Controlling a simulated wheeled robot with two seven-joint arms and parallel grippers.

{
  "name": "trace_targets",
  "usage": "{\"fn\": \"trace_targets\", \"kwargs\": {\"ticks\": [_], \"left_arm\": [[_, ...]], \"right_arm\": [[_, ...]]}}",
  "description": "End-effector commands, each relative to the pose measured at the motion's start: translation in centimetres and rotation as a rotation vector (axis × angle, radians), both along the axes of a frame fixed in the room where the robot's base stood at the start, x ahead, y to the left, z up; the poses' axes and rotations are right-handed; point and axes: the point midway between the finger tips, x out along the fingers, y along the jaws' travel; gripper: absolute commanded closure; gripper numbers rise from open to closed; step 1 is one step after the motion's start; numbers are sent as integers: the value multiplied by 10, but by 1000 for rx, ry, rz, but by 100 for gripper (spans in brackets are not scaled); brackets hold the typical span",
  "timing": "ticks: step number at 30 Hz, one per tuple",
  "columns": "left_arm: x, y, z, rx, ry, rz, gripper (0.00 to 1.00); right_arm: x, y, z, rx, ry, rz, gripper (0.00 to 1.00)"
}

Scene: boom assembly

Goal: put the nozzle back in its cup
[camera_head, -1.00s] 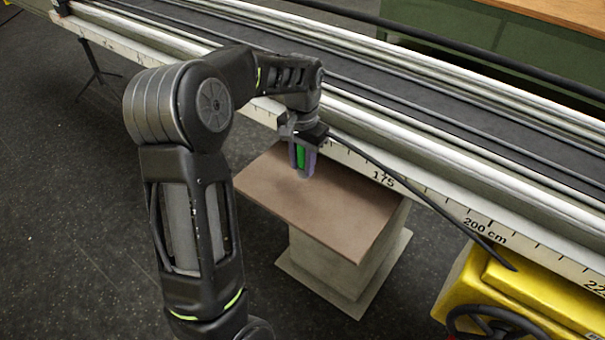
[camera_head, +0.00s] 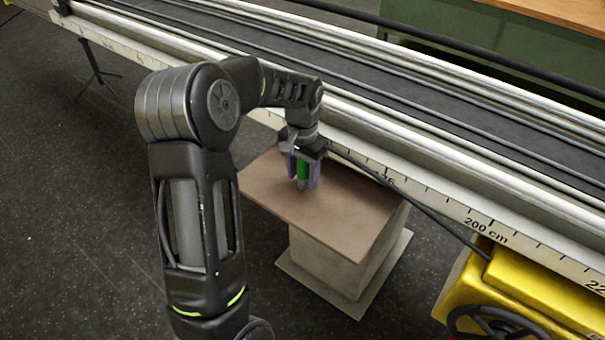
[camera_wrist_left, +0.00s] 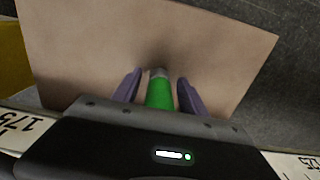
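The green nozzle (camera_head: 303,169) is upright over the brown top of a small pedestal (camera_head: 345,215). Its lower end is grey; I cannot tell whether that is its own tip or the cup. No separate cup can be made out. My left gripper (camera_head: 303,181) points down with its purple fingers on either side of the nozzle. In the left wrist view the green nozzle (camera_wrist_left: 160,93) stands between the fingers (camera_wrist_left: 158,84), with a gap on both sides, so the gripper is open around it. My right gripper is not in view.
A long metal boom with a centimetre scale (camera_head: 440,203) runs behind the pedestal. A black hose (camera_head: 410,192) slopes from near the gripper to the yellow machine (camera_head: 535,290) at lower right.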

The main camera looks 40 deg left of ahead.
Motion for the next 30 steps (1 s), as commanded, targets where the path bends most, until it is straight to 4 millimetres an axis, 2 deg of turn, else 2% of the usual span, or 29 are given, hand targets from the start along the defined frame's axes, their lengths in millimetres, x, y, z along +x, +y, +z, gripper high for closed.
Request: {"fn": "trace_targets", "kwargs": {"ticks": [6, 11, 14, 24, 30], "left_arm": [[0, 0, 1, 0, 0, 0, 50], [1, 0, 11, 1, -3, 0, 50], [1, 0, 25, 1, -4, 0, 50], [1, 0, 94, 0, -4, 0, 50], [1, 0, 119, 0, -1, -1, 50]], "right_arm": [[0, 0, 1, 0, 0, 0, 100], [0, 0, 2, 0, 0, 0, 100], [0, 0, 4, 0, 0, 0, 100], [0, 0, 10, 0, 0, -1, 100], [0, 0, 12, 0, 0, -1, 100]]}}
